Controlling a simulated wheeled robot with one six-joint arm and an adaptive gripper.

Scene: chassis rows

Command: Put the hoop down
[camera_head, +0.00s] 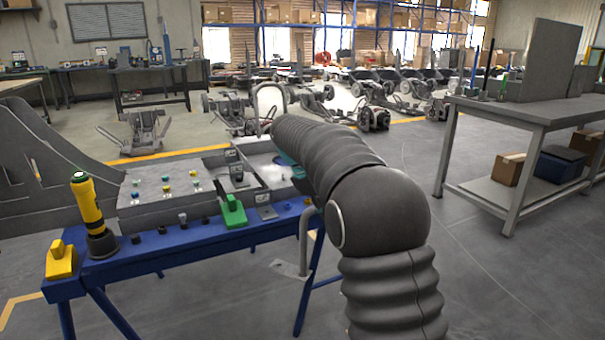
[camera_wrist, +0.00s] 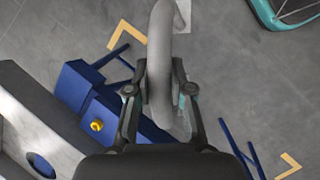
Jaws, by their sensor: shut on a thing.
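My gripper (camera_wrist: 160,85) is shut on the hoop (camera_wrist: 161,38), a thick grey curved tube standing up between the fingers in the wrist view. A pale flat piece shows behind its upper end. In the head view a grey tube with a flat foot, which looks like part of the hoop (camera_head: 304,240), hangs below my arm, off the right end of the blue trestle bench (camera_head: 200,254). My gripper is hidden behind my arm there. The hoop's foot appears clear of the floor, but its exact height cannot be told.
The bench carries a yellow-black tool (camera_head: 88,208), a yellow block (camera_head: 62,260), a green block (camera_head: 234,212) and a grey panel with coloured knobs. A grey workbench (camera_head: 535,108) stands at the right. Bare floor (camera_head: 480,270) lies between the benches. Several chassis stand behind.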

